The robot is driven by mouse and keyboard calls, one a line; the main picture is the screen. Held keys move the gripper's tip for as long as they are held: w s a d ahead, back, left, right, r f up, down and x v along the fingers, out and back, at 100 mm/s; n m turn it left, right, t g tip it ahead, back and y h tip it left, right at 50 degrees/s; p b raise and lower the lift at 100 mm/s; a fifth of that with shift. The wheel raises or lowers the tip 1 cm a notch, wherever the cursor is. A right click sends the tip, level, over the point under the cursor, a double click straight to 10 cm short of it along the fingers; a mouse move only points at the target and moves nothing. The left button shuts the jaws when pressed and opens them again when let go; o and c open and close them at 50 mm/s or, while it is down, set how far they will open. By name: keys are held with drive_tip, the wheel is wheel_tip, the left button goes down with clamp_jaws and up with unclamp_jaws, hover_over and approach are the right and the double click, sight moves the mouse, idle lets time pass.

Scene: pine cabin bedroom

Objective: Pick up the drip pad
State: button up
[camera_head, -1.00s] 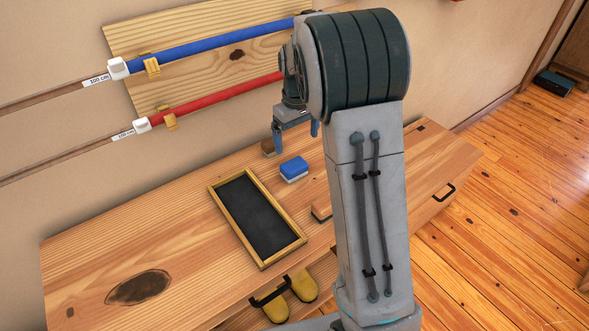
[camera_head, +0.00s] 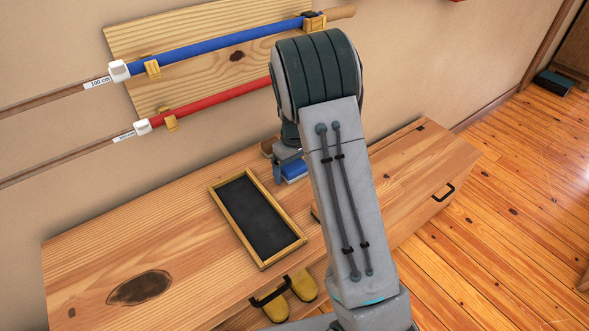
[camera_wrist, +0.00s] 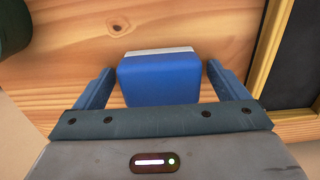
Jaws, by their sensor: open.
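The drip pad seems to be the blue block with a white base (camera_head: 294,170) on the wooden bench top; the frames do not label it. In the head view my arm and gripper partly cover it. In the wrist view the blue block (camera_wrist: 160,80) lies between the two fingers of my gripper (camera_wrist: 158,68). The fingers are open, one on each side, with a visible gap to the block on both sides. My gripper (camera_head: 290,166) is low over the bench in the head view.
A wood-framed black board (camera_head: 255,215) lies close to the block; its frame (camera_wrist: 264,45) is near the right finger. Blue (camera_head: 220,47) and red (camera_head: 215,102) bars hang on the wall. Yellow shoe-like things (camera_head: 302,285) are below the bench's front edge.

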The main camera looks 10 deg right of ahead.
sight(294, 164)
drive_tip(key=c, duration=1.1)
drive_tip(key=shift+r, duration=0.1)
drive_tip(key=shift+r, duration=0.6)
wheel_tip(294, 164, up, 3)
drive_tip(key=shift+f, duration=0.1)
drive_tip(key=s+d+r, duration=0.1)
drive_tip(key=s+r, duration=0.2)
drive_tip(key=s, duration=0.2)
drive_tip(key=s+d+r+b, duration=0.1)
drive_tip(key=s+d+r, duration=0.1)
drive_tip(key=s+r, duration=0.2)
drive_tip(key=shift+s+d+b, duration=0.3)
drive_tip(key=shift+s, duration=0.8)
drive_tip(key=shift+o, duration=0.7)
